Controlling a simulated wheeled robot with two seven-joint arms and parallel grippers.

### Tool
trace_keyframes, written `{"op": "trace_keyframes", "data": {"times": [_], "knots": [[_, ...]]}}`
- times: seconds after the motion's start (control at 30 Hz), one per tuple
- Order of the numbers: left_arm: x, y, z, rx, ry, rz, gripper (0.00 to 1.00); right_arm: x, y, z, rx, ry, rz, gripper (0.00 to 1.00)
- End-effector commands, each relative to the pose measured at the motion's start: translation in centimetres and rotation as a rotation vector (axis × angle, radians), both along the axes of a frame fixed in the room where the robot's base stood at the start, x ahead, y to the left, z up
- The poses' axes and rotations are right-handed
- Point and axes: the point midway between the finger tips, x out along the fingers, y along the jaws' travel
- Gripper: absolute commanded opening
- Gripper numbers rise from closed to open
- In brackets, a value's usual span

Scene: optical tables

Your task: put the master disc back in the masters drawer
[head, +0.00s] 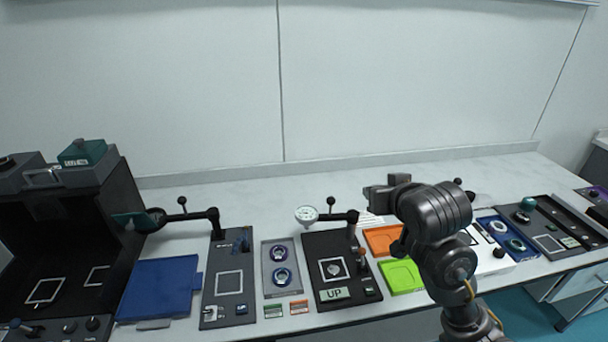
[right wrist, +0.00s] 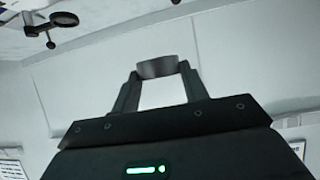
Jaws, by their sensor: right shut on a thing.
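My right gripper (right wrist: 157,72) is shut on a grey, short round piece (right wrist: 157,66), seen nearly edge-on between the fingertips in the right wrist view. It looks like the master disc; no label on it shows. In the head view my right gripper (head: 377,197) is raised over the back of the bench, right of the dial gauge, and the disc cannot be made out there. A white drawer unit (head: 585,278) stands below the bench at the far right; I cannot tell whether it holds the masters drawer. My left gripper is not in view.
An orange tray (head: 381,240) and a lime tray (head: 400,276) lie near my right arm. The gauge station (head: 330,243) with its dial gauge (head: 307,214) is left of them. A blue mat (head: 158,288) lies further left. The back strip of bench is mostly clear.

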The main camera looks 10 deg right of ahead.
Motion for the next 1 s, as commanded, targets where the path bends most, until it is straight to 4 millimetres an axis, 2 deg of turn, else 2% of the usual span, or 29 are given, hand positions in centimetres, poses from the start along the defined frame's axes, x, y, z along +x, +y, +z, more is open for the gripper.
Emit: {"op": "trace_keyframes", "data": {"times": [0.07,0.17,0.27,0.5,0.6,0.7,0.83,1.0], "knots": [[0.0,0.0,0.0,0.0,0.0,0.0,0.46,0.0,0.0,-0.1,0.0,-0.001,0.001,0.15],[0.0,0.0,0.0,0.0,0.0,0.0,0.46,0.0,0.1,-1.3,-0.006,0.001,0.007,0.15],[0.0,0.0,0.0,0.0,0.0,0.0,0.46,-0.3,0.3,-4.1,-0.02,0.002,0.027,0.15],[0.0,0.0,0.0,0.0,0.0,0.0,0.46,-2.9,2.1,-13.2,-0.035,-0.003,0.136,0.15],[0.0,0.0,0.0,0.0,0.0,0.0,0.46,-4.5,3.0,-16.2,-0.025,-0.003,0.187,0.15],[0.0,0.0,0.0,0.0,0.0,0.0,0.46,-5.9,3.7,-18.2,-0.015,0.0,0.227,0.15],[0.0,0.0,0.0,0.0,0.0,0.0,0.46,-6.9,4.2,-19.5,-0.002,0.0,0.255,0.15],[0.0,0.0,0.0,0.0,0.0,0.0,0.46,-7.1,4.4,-19.7,0.002,-0.002,0.262,0.15]]}}
